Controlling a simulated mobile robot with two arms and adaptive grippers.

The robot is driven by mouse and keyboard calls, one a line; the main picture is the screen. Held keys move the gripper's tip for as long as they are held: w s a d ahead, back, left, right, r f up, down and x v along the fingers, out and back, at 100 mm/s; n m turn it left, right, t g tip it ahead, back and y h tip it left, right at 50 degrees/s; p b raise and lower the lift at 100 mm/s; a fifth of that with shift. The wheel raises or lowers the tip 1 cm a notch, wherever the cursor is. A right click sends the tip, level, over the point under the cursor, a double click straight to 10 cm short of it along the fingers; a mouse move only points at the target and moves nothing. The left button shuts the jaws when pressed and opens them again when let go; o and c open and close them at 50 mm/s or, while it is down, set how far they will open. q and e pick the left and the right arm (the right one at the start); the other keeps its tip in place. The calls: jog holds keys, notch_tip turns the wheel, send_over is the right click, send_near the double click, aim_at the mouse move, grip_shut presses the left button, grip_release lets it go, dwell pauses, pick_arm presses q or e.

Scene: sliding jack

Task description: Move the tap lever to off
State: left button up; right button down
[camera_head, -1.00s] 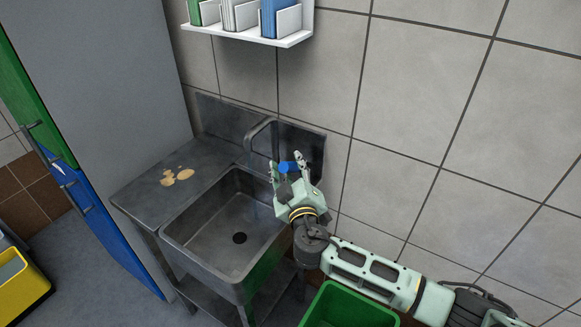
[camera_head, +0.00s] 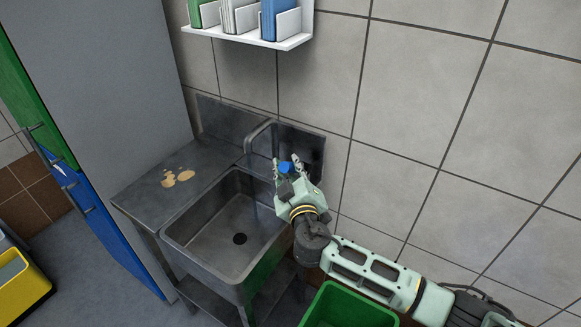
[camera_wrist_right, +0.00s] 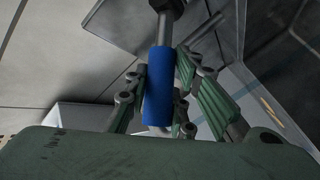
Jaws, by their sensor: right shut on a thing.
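The tap lever (camera_head: 285,168) has a blue handle and shows just at my right gripper, beside the base of the grey tap spout (camera_head: 262,128). In the right wrist view the blue lever (camera_wrist_right: 158,88) runs up to a dark metal joint and lies between the fingers. My right gripper (camera_head: 287,166) is shut on the lever; its fingers also show in the right wrist view (camera_wrist_right: 160,95). The fingers hide part of the lever and the tap body in the head view. My left gripper is not in view.
The metal sink (camera_head: 205,262) with a side board (camera_head: 150,195) stands against the tiled wall. A white shelf (camera_head: 292,40) with folders hangs above. A green bin (camera_head: 350,308) stands below my right arm. A yellow bin (camera_head: 22,300) is at the lower left.

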jog(key=w+d+r+m+g+p, duration=0.1)
jog(key=r+g+p, duration=0.1)
jog(key=p, duration=0.3)
jog(key=w+d+r+m+g+p, duration=0.1)
jog(key=w+m+g+p, duration=0.1)
jog(key=p, duration=0.4)
jog(key=shift+w+d+r, duration=0.1)
jog(key=shift+d+r, duration=0.05)
jog(key=shift+r, duration=0.25)
pick_arm(q)
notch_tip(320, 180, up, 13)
jog(key=p, duration=0.1)
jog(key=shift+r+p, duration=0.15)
jog(key=shift+p, duration=0.2)
pick_arm(e)
jog(key=shift+w+d+f+m+g+y, duration=0.2)
jog(key=shift+w+m+g+y, duration=0.1)
jog(key=shift+g+y, duration=0.15)
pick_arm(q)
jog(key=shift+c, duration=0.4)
pick_arm(e)
jog(key=shift+r, duration=0.1)
